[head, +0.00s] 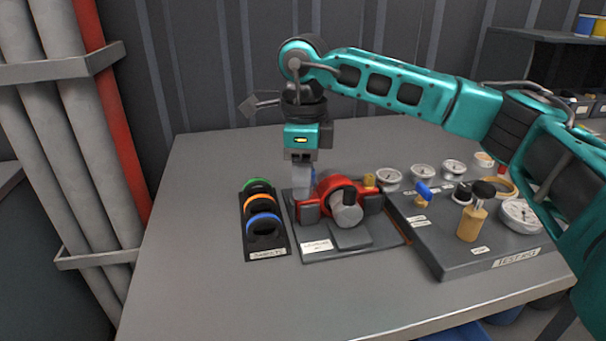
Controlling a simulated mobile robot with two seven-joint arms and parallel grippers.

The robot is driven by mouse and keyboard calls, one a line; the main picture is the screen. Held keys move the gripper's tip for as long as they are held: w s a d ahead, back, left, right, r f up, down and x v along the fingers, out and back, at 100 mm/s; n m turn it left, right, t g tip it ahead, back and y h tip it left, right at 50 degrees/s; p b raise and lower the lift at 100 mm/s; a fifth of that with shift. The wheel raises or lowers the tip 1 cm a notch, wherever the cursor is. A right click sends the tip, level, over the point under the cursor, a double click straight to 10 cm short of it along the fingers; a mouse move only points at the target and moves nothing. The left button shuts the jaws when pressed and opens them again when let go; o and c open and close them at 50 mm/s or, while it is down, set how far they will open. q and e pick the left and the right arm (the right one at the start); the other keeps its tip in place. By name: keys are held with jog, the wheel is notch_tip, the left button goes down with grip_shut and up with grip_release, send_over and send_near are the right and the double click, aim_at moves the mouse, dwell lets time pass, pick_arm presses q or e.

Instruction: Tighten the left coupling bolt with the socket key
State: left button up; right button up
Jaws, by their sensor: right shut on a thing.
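A red pump (333,188) with a grey round body stands on a dark base plate (370,243) in the middle of the table. My right gripper (302,188) points down at the left end of the pump, with its fingertips close to the pump's left side. My left gripper is out of view.
A black rack (279,240) with green, orange and blue rings stands left of the pump. A test panel (450,262) with several gauges, a blue-handled valve and a brass fitting (472,224) lies to the right. The grey table (190,270) is clear at the left and front.

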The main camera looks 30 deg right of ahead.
jog(key=m, duration=0.3)
jog(key=m+p, duration=0.1)
jog(key=m, duration=0.3)
jog(key=shift+m, duration=0.3)
dwell(0.4)
jog(key=shift+n, duration=0.5)
jog(key=shift+r+p, duration=1.85)
jog(key=shift+r, duration=0.45)
jog(key=shift+d, duration=0.1)
dwell(0.8)
